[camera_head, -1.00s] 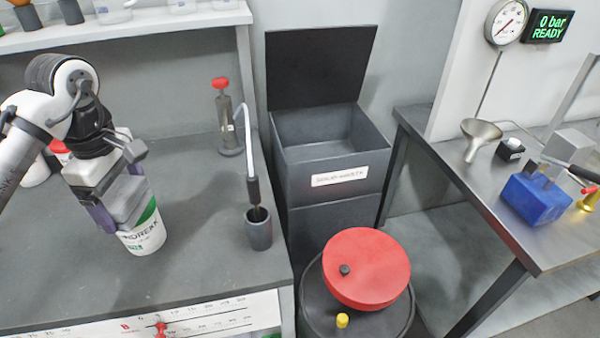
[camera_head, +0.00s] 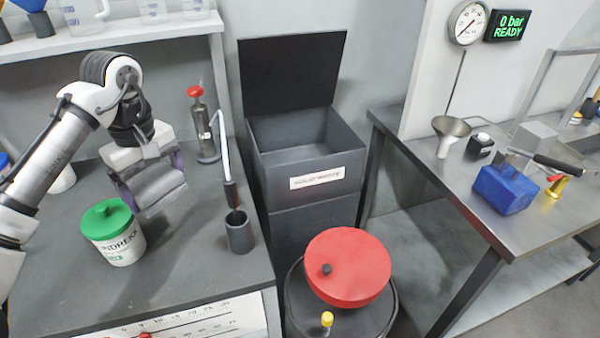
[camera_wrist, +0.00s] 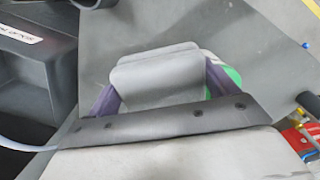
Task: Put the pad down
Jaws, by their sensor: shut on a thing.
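My gripper (camera_head: 150,180) is at the left in the head view, above the dark bench, with purple fingers on either side of a grey pad (camera_head: 160,189). It is shut on the pad and holds it up in the air, tilted, to the right of and near a white tub with a green lid (camera_head: 107,218). In the wrist view the pad (camera_wrist: 158,78) sits between the two purple fingers, and part of the green lid shows behind the right one.
A dark cup (camera_head: 239,232) with a wand stands near the bench's right edge, and a red-topped flask (camera_head: 206,130) behind it. An open dark waste bin (camera_head: 303,160) and a red-lidded drum (camera_head: 348,267) stand right of the bench.

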